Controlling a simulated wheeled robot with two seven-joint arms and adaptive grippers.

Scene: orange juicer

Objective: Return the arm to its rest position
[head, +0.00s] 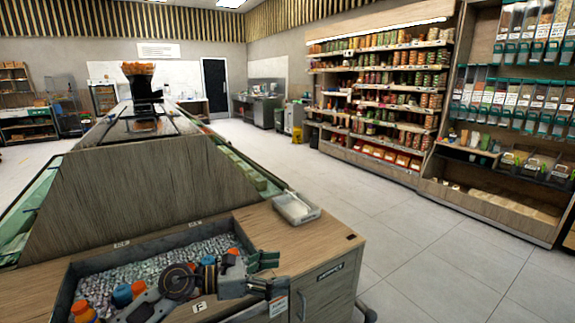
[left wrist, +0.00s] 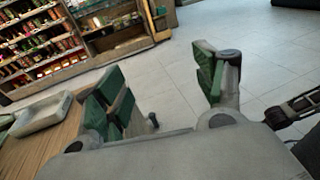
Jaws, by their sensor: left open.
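My left gripper (head: 268,274) is open and empty at the front right end of the ice bin, near the wooden counter's front edge. Its arm reaches in low from the left across the bin. In the left wrist view my left gripper (left wrist: 163,92) shows its two green-padded fingers spread wide, with only floor between them. My right gripper is not in the head view.
The ice bin (head: 90,277) holds several bottles with orange and blue caps, partly hidden by my arm. A white tray (head: 297,207) lies on the counter (head: 330,237) behind the gripper. Stocked shelves (head: 375,100) stand beyond open tiled floor (head: 420,245) on the right.

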